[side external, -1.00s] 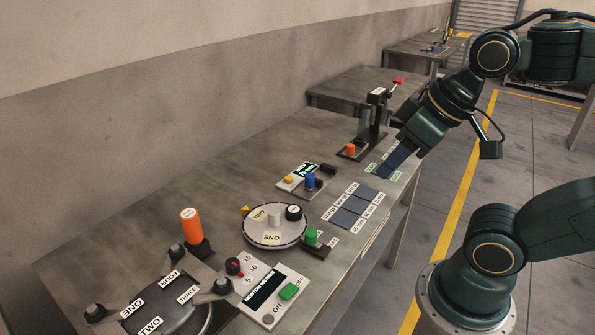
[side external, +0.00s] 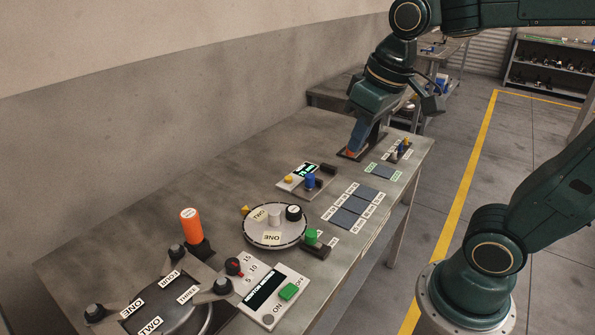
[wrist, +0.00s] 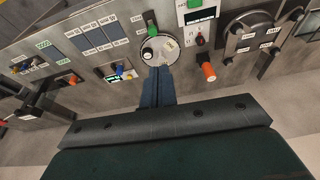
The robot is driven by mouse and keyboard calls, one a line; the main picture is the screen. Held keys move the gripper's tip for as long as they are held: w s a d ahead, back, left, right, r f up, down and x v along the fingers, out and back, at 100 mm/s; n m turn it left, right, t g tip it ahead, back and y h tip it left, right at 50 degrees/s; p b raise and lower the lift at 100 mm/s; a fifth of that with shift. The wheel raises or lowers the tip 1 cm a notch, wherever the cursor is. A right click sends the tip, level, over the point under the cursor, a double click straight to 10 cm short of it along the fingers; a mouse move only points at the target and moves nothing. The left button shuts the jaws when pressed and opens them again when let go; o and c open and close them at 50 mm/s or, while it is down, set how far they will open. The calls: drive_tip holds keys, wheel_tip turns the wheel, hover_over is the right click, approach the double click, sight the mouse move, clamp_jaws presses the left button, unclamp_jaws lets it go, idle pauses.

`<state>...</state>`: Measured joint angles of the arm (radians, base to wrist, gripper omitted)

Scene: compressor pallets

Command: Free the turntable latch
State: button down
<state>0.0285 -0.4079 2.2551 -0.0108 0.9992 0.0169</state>
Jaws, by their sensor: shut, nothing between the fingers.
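The turntable (side external: 290,233) is a light round disc with labels ONE and TWO, a pale central post and a black knob (side external: 293,212). A green-topped piece on a dark block (side external: 316,250) sits at its right edge, and a small yellow piece (side external: 245,210) at its left. I cannot tell for certain which is the latch. In the wrist view the turntable (wrist: 168,52) lies beyond my fingertips.
An orange cylinder (side external: 191,227) stands upright at left. A clamp-like dark fixture (side external: 165,305) and a panel with a green switch (side external: 270,290) are in front. A panel with yellow and blue knobs (side external: 300,180) and dark label pads (side external: 350,210) lie between turntable and gripper.

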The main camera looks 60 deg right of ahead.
drive_tip(key=g, duration=0.2)
hover_over(311, 238)
drive_tip(key=s, duration=0.3)
drive_tip(key=f, duration=0.2)
drive_tip(key=w+f+g, duration=0.2)
drive_tip(key=w+f, duration=0.1)
drive_tip(key=w, duration=0.4)
drive_tip(key=w+d+f+g, duration=0.1)
drive_tip(key=w+f+g, duration=0.1)
drive_tip(key=w+f, duration=0.2)
drive_tip(key=w+d+f+m+g, duration=0.1)
drive_tip(key=w+f, duration=0.3)
drive_tip(key=f, duration=0.6)
drive_tip(key=shift+w+d+f+g+y, duration=0.3)
drive_tip(key=shift+d+g, duration=0.1)
drive_tip(key=shift+d, duration=0.25)
drive_tip(key=shift+s, duration=0.1)
drive_tip(key=x, duration=1)
drive_tip(key=shift+a, duration=0.1)
drive_tip(key=shift+s+a, duration=0.15)
drive_tip(key=shift+s, duration=0.8)
drive_tip(key=shift+s+a, duration=0.15)
drive_tip(key=shift+s, duration=0.85)
